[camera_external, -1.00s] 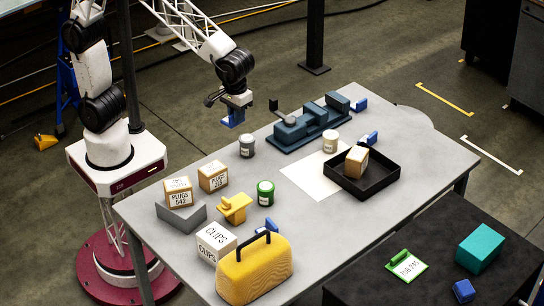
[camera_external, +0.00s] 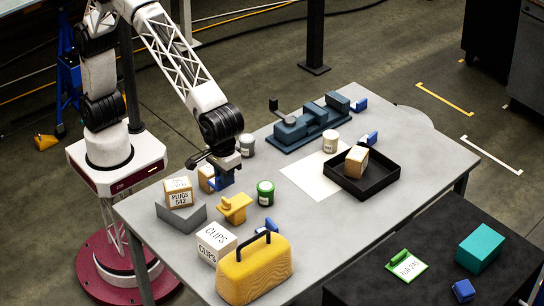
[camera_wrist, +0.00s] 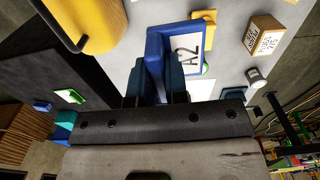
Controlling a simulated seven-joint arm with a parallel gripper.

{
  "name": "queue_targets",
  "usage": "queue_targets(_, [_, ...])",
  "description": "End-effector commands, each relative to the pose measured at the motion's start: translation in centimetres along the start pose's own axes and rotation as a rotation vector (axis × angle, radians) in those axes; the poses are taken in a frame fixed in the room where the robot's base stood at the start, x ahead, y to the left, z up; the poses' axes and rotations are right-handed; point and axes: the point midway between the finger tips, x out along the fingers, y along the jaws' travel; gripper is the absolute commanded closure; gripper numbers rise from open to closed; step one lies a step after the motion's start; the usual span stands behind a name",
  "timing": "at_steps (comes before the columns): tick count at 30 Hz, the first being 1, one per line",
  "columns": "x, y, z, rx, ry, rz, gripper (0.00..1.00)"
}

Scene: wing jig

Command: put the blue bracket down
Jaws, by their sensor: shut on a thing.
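My gripper (camera_external: 224,166) is shut on a blue bracket (camera_external: 222,182), held above the left part of the grey table (camera_external: 330,218). In the wrist view the bracket (camera_wrist: 157,40) sits between the fingers (camera_wrist: 161,84), with a white "A2" label on its side. In the external view it hangs between a cardboard box and a green can. The gap beneath it is hard to judge. More blue brackets lie by the yellow case (camera_external: 267,227), by the black tray (camera_external: 369,138) and at the table's far end (camera_external: 361,105).
Near the gripper are the box (camera_external: 205,177), green can (camera_external: 265,193), yellow part (camera_external: 233,208), grey can (camera_external: 246,146) and PLUGS box (camera_external: 179,193) on a grey block. The yellow case (camera_external: 254,270) stands in front. Bare tabletop lies right of the green can.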

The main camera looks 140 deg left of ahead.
Motion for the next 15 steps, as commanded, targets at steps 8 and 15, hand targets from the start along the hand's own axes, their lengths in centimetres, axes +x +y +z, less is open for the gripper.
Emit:
queue_targets(8, [0.4, 2.6, 5.0, 0.015, 0.0, 0.0, 1.0])
queue_targets(15, [4.0, 2.6, 5.1, 0.014, 0.0, -0.003, 1.0])
